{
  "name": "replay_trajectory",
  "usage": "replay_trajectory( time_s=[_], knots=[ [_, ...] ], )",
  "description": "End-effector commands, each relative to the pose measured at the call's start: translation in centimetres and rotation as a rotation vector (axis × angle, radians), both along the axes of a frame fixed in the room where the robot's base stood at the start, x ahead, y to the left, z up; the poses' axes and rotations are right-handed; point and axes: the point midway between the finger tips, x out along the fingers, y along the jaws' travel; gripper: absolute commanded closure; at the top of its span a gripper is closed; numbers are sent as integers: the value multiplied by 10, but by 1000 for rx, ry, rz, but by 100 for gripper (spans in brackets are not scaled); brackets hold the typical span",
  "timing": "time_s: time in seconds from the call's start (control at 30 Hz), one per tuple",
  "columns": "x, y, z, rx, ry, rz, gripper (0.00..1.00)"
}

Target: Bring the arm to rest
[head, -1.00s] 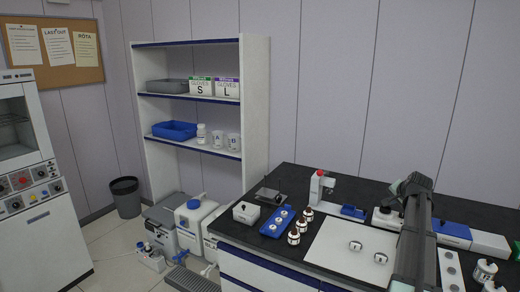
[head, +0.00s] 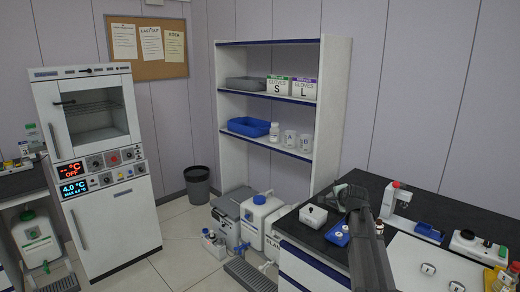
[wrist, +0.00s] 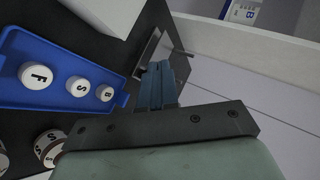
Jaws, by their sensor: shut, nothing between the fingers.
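The blue tray (wrist: 20,52) lies to the left of the fingers in the wrist view, holding white round caps marked F (wrist: 36,76), S (wrist: 77,87) and B (wrist: 105,93). In the head view my arm partly covers the tray (head: 337,238) and the brown bottles near it.
A white box (head: 313,215) stands on the bench left of my arm. A shelf unit (head: 330,110) stands behind, a fridge-like cabinet (head: 105,180) at left.

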Motion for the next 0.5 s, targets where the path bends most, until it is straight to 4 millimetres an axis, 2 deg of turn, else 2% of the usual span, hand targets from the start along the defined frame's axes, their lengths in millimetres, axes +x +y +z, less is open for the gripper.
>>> replay_trajectory(
  time_s=[0.03, 0.2, 0.4, 0.5],
  knots=[
    [3, 30, -1, 18, -11, 15, 100],
    [8, 115, -2, 87, -43, 50, 100],
    [4, 207, -5, 164, -68, 91, 100],
    [-3, 244, -14, 190, -68, 112, 100]
  ],
)
